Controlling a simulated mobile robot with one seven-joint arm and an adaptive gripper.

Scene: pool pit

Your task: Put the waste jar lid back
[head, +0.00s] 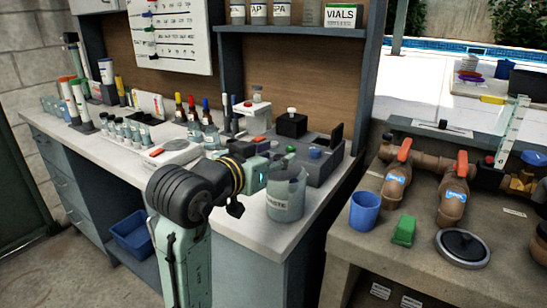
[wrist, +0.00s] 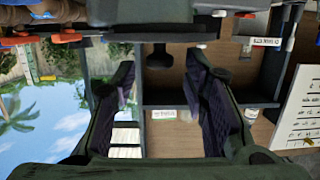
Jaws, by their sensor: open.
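The waste jar (head: 285,200), a clear grey container with a partly readable label, stands near the bench's front right corner. A round black lid with a pale rim and a raised middle (head: 462,247) lies flat on the stone ledge to the right; I cannot tell for sure that it is the jar's lid. My gripper (head: 268,172) is at the jar's upper left in the head view, partly lost against the things behind it. I cannot tell if it touches the jar. In the wrist view, the fingers (wrist: 160,80) are apart with nothing held between them.
A blue cup (head: 364,211) and a green block-like piece (head: 404,230) stand between jar and lid. Brown pipe fittings with red handles (head: 397,175) rise behind them. A grey case (head: 318,160) is behind the jar. A gap separates bench and ledge.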

